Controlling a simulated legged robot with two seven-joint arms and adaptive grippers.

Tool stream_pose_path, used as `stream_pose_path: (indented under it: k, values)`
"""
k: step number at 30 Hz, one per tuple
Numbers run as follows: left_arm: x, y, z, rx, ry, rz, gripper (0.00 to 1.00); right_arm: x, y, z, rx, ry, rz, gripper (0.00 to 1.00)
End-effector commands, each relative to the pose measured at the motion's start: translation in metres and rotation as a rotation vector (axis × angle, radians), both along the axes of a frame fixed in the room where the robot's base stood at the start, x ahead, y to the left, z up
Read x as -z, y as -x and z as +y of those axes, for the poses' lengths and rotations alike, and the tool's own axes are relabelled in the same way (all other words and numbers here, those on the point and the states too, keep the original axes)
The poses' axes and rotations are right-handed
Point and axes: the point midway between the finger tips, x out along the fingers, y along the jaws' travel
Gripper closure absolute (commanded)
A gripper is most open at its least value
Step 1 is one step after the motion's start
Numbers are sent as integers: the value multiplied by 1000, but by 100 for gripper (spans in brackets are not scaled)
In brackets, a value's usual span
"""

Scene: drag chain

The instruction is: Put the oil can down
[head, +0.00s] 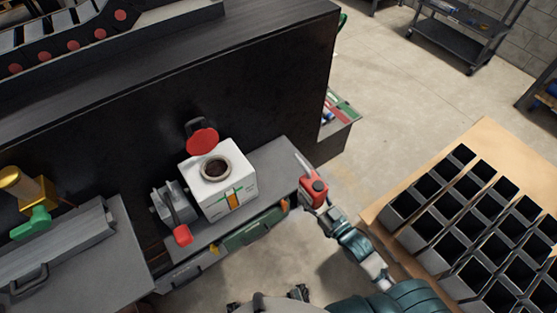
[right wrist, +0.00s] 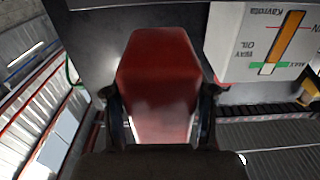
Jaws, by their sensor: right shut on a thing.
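The red oil can (head: 318,188) with a pale spout is off to the right of the white oil tank, near the right end of the grey shelf. My right gripper (head: 318,205) is shut on the can. In the right wrist view the oil can (right wrist: 158,80) fills the space between the two dark fingers of my right gripper (right wrist: 160,125). The white oil tank (head: 238,181) has its round filler hole open, with the red cap (head: 202,141) raised behind it. Its labelled front shows in the right wrist view (right wrist: 235,62). My left gripper is not in view.
A grey shelf (head: 277,158) carries the tank and a small grey unit with a red-ended lever (head: 182,235). The shelf has a bare patch right of the tank. A wooden table (head: 484,137) with several black bins stands at the right. Floor lies between.

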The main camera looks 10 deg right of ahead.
Motion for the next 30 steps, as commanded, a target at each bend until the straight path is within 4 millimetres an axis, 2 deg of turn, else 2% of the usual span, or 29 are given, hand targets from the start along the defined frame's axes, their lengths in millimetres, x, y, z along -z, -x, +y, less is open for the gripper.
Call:
stream_pose_path:
  k: [6, 12, 20, 26, 28, 30]
  values:
    - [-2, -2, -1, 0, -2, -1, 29, -3, -58, 18, 2, -3, -8, 100]
    - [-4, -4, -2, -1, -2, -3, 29, -3, -103, 35, 1, -4, -7, 100]
    - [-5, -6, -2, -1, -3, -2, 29, -2, -126, 44, 1, -3, -5, 100]
    - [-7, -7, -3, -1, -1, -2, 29, -2, -159, 57, 1, -3, -5, 100]
    - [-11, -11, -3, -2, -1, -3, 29, 10, -158, 57, 1, -1, 1, 100]
    - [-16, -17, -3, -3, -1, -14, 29, 14, -157, 56, 1, -2, -2, 100]
